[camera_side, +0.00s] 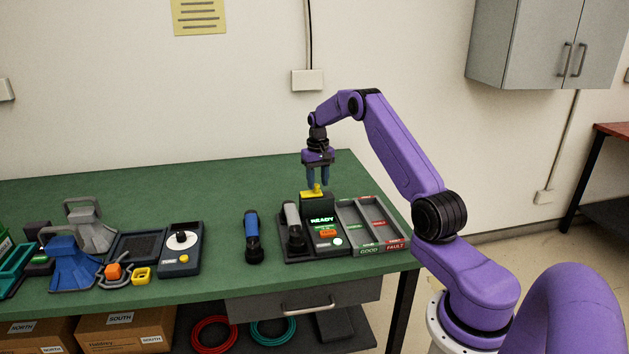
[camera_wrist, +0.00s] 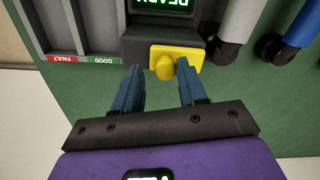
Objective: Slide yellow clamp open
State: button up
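The yellow clamp (camera_side: 316,193) is a flat plate with a raised knob on top of the dark test station (camera_side: 319,209), behind its green READY screen. In the wrist view the yellow clamp (camera_wrist: 176,62) lies just beyond the fingertips, with its knob between the lines of the two fingers. My gripper (camera_side: 317,181) points down just above the clamp. In the wrist view my gripper (camera_wrist: 157,75) shows two blue fingers spread apart with nothing between them. I cannot tell whether either finger touches the knob.
A grey handset (camera_side: 292,224) lies in the station's left cradle, and a blue handset (camera_side: 252,236) lies farther left. Trays marked GOOD and FAULT (camera_side: 383,204) adjoin the station's right side. A dial tester (camera_side: 181,249) stands left. Bare green tabletop (camera_side: 230,187) lies behind.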

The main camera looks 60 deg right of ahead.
jog(key=shift+o, duration=0.3)
jog(key=shift+r, duration=0.3)
notch_tip(320, 180, up, 17)
dwell(0.3)
jog(key=shift+f, duration=0.1)
